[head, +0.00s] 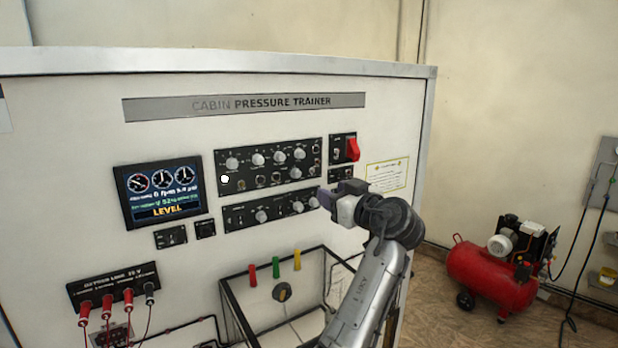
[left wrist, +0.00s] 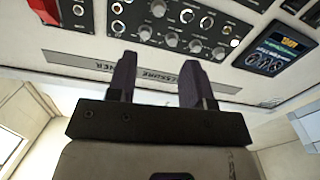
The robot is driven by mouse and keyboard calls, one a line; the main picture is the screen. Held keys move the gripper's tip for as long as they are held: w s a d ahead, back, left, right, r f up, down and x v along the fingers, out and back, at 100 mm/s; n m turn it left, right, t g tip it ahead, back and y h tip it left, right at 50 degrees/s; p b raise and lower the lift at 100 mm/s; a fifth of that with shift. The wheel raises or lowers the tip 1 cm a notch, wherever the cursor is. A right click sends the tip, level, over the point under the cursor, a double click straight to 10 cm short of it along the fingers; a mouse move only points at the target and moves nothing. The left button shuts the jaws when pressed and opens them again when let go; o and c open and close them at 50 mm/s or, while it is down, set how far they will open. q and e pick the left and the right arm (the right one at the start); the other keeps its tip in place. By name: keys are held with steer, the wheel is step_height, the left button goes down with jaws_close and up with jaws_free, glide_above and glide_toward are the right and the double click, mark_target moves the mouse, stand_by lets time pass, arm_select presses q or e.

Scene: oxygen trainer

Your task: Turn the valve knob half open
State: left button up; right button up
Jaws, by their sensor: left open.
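The trainer's upper black panel (head: 268,165) carries several pale round knobs, and a lower black strip (head: 270,210) has more. A dark round valve knob (head: 282,292) sits lower on the front, below red, green and yellow handles. I cannot tell which knob the task means. My left gripper (head: 331,194) is open in front of the right end of the lower strip and hides part of it. In the left wrist view its two purple fingers (left wrist: 158,58) are apart with nothing between them. Pale knobs (left wrist: 195,45) show beyond the fingertips there, apart from them. My right gripper is out of view.
A screen reading LEVEL (head: 160,192) is at the left of the panel. A red switch (head: 352,149) is close above my left gripper. A dark tube frame (head: 233,312) surrounds the lower valve. A red compressor (head: 492,275) stands on the floor at right.

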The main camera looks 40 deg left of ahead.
mark_target(298, 175)
arm_select(q)
steer(key=p+x, duration=0.4)
steer(key=x, duration=0.7)
steer(key=shift+w+a+r, duration=0.1)
steer(key=shift+a, duration=0.25)
steer(key=shift+p+x, duration=0.3)
steer(key=shift+x, duration=0.7)
steer(key=shift+c, duration=0.4)
jaws_close()
